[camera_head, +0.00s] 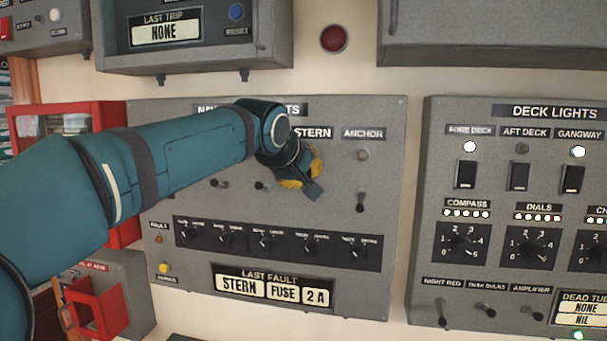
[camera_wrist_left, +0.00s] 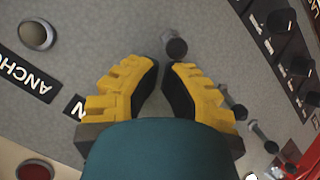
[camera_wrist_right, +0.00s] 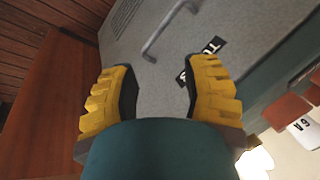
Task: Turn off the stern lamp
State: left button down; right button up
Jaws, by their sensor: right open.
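The navigation lights panel (camera_head: 385,110) is in front of me in the head view. The STERN label (camera_head: 313,132) shows above my left gripper (camera_head: 312,184). The stern lamp is hidden behind that gripper, so I cannot tell whether it is lit. In the left wrist view, a toggle switch (camera_wrist_left: 174,46), in the stern column by its place, stands just beyond the tips of my left gripper (camera_wrist_left: 163,72). Those fingers are partly open, a narrow gap apart, with nothing between them. My right gripper (camera_wrist_right: 158,68) is open and empty; it is outside the head view.
The anchor lamp (camera_head: 363,155) and anchor toggle (camera_head: 360,201) are right of my left gripper. Other toggles (camera_head: 260,186) are to its left, a row of dials (camera_head: 265,240) below. The deck lights panel (camera_head: 480,125) is farther right. A grey cabinet with a handle (camera_wrist_right: 160,40) faces my right gripper.

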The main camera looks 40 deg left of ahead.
pick_arm(q)
jog(key=t+b, duration=0.1)
jog(key=b, duration=0.3)
jog(key=s+f+t+y+b, duration=0.1)
jog(key=b, duration=0.4)
jog(key=d+f+t+b, duration=0.1)
jog(key=t+b, duration=0.1)
jog(key=b, duration=0.3)
jog(key=shift+s+f+y, duration=0.2)
jog(key=shift+s+y, duration=0.05)
jog(key=shift+y, duration=0.15)
pick_arm(e)
notch_tip(320, 180, down, 15)
jog(key=s, duration=0.1)
jog(key=shift+s+a+r+g, duration=0.15)
jog(key=shift+s+a+g, duration=0.15)
pick_arm(q)
jog(key=shift+a, duration=0.1)
